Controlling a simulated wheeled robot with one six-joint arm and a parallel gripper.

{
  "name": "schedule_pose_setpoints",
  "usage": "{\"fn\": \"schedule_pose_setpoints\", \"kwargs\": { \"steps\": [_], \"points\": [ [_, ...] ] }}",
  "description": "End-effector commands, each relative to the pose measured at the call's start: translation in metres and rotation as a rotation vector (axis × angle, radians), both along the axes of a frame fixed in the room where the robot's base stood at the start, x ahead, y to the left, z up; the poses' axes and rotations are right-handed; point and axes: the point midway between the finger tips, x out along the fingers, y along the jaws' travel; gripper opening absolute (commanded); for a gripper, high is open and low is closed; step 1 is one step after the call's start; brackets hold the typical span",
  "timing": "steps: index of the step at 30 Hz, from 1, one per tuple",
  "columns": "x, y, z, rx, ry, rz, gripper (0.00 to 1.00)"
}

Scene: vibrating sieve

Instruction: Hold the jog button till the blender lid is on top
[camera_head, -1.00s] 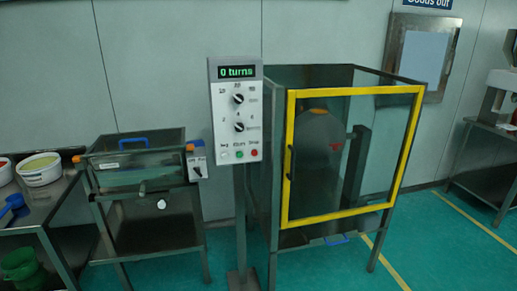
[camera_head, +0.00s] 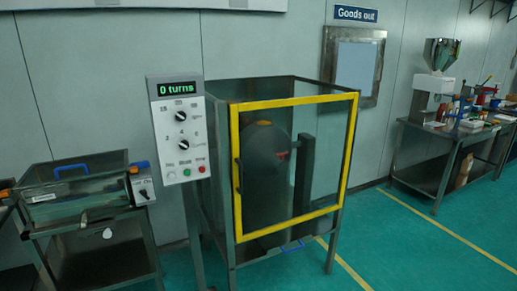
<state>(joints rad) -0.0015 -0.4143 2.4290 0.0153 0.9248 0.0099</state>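The control panel (camera_head: 178,129) stands on a post left of the enclosure, with a display (camera_head: 179,88) reading "0 turns". It has two dark knobs and a row of small buttons. A pale button (camera_head: 171,175), likely the jog button, sits left of a green one (camera_head: 187,173) and a red one (camera_head: 202,169). The labels are too small to read surely. The blender drum (camera_head: 264,157) is a dark rounded body behind the enclosure's glass. An orange patch (camera_head: 263,123) shows at its top; I cannot tell whether it is the lid. My gripper is not in view.
The enclosure's yellow-framed door (camera_head: 236,188) looks shut. A bench unit with a clear box (camera_head: 75,191) stands left of the panel. A table with a metal hopper (camera_head: 441,53) stands at the right. Green floor (camera_head: 420,250) is clear in front, with yellow lines.

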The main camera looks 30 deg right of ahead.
Motion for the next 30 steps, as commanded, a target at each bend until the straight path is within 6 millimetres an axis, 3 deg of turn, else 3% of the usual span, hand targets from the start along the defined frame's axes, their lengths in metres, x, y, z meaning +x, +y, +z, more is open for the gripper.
{"fn": "schedule_pose_setpoints", "kwargs": {
  "steps": [10,30],
  "points": [
    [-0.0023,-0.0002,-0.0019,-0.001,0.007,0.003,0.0],
    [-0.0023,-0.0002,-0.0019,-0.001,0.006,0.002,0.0]
  ]
}}
